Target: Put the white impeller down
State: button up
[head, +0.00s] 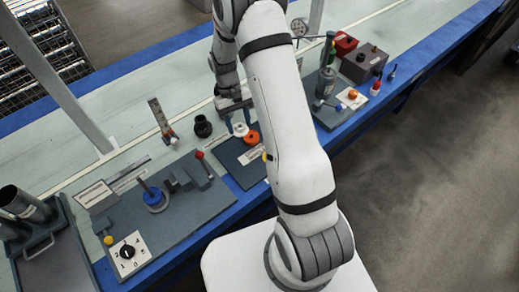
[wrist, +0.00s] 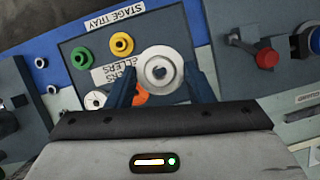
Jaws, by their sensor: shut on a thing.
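The white impeller (wrist: 158,68) is a round disc with a grey hub. My gripper (wrist: 161,76) is shut on it, with one dark finger on each side. In the head view the white impeller (head: 240,130) shows below my gripper (head: 236,112), over the far part of the dark stage tray (head: 232,158). The stage tray (wrist: 186,25) lies beneath it in the wrist view. I cannot tell whether the impeller touches the tray. An orange impeller (wrist: 140,96) is close beside it, partly hidden by a finger; it also shows in the head view (head: 251,138).
A black ring-shaped part (head: 203,127) stands left of my gripper. A red-topped part (wrist: 266,58) is to the right in the wrist view.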

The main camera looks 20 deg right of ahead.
jog(key=s+a+f+n+t+h+b, duration=0.1)
jog(key=s+f+n+t+h+b, duration=0.2)
jog(key=s+f+n+b, duration=0.65)
jog(key=n+b, duration=0.4)
jog(key=b, duration=0.2)
send_near(249, 173)
jog(key=shift+m+h, duration=0.25)
jog(key=shift+h, duration=0.15)
jog(key=x, duration=0.6)
jog(key=shift+s+a+f, duration=0.1)
jog(key=shift+a+f, duration=0.05)
jog(key=shift+a, duration=0.05)
jog(key=shift+f, duration=0.1)
jog(key=o, duration=1.2)
